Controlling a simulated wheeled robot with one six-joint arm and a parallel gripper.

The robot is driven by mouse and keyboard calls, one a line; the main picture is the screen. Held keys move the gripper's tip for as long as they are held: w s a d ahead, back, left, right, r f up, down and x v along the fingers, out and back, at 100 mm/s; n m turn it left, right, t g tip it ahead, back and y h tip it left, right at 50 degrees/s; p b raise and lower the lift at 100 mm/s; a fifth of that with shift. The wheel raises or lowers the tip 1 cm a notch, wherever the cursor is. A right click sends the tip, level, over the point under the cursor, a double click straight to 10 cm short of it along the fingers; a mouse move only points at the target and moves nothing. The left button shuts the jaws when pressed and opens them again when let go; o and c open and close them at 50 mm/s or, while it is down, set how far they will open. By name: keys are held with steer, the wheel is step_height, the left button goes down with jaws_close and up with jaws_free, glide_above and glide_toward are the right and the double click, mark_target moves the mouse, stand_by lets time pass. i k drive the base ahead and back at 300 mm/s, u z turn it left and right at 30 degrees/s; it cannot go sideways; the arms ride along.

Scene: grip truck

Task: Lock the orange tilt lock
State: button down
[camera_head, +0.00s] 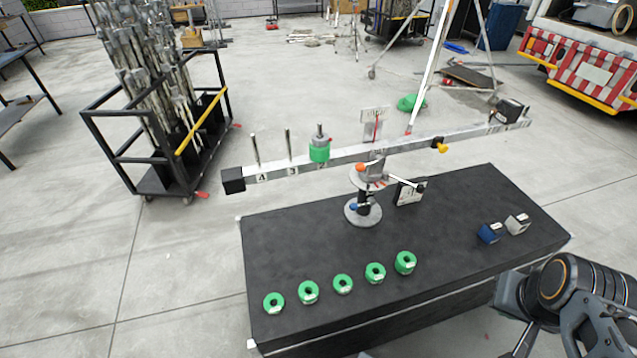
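The orange tilt lock (361,168) is a small orange knob at the pivot of a long grey beam (345,156). The beam rests on a stand with a round base (363,212) on a black table. The beam slants, its right end higher in the picture. Whether the lock is engaged cannot be told. My gripper (520,345) shows only in part at the lower right, well apart from the lock. Its fingertips are cut off or too unclear to read.
Several green rings (343,284) lie along the front of the black table (300,240). A green weight (319,150) sits on a beam peg. A yellow knob (440,147) is on the beam's right half. Blue (488,233) and grey (517,224) blocks stand at right.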

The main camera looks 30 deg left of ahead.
mark_target(380, 158)
steer(key=u, duration=1.6)
steer(key=k, duration=0.15)
steer(key=z, duration=0.55)
steer(key=i, duration=0.4)
steer(key=u, duration=0.1)
